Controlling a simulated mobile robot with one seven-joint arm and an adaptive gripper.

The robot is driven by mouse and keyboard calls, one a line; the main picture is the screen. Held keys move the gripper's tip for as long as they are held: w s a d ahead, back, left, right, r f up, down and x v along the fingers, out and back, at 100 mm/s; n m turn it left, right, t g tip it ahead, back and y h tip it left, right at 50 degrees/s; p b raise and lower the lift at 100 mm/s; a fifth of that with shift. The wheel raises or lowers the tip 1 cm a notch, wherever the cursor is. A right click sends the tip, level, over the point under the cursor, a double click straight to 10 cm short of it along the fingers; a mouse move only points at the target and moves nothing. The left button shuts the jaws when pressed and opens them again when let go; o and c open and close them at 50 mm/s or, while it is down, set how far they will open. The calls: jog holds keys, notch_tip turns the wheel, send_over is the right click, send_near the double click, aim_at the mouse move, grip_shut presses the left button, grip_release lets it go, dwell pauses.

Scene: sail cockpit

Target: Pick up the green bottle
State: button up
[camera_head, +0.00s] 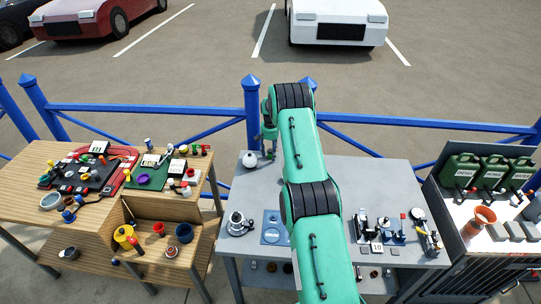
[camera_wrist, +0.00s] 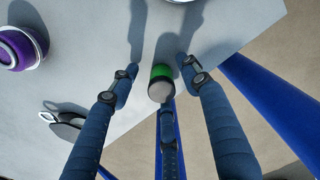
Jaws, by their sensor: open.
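The green bottle (camera_wrist: 161,72) stands near the edge of the grey table (camera_wrist: 85,70) in the wrist view. It has a green body and a pale grey end facing the camera. My gripper (camera_wrist: 158,80) is open, with its blue fingers spread around the bottle. One finger is on each side and a third is just below it in the picture. I cannot tell whether any finger touches it. In the head view my gripper (camera_head: 268,140) hangs over the back left corner of the grey table; I cannot make out the bottle there.
In the wrist view a purple round object (camera_wrist: 15,48) and a grey-black item (camera_wrist: 64,121) lie to the left. A blue railing (camera_head: 180,108) runs behind the tables. A cluttered wooden table (camera_head: 75,222) stands left; green canisters (camera_head: 460,170) stand right.

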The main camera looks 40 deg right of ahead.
aim_at(271, 151)
jog(key=shift+c, duration=0.5)
grip_shut()
jog(key=shift+r, duration=0.15)
jog(key=shift+r, duration=0.8)
notch_tip(271, 151, up, 2)
jog(key=s+a, duration=0.2)
jog(key=s, duration=0.2)
jog(key=s+a, duration=0.3)
jog(key=s, duration=0.2)
jog(key=s+a+r, duration=0.1)
jog(key=s+a, duration=0.2)
jog(key=s, duration=0.1)
jog(key=shift+s+a+r, duration=0.1)
jog(key=shift+s+a, duration=0.1)
jog(key=shift+s, duration=0.1)
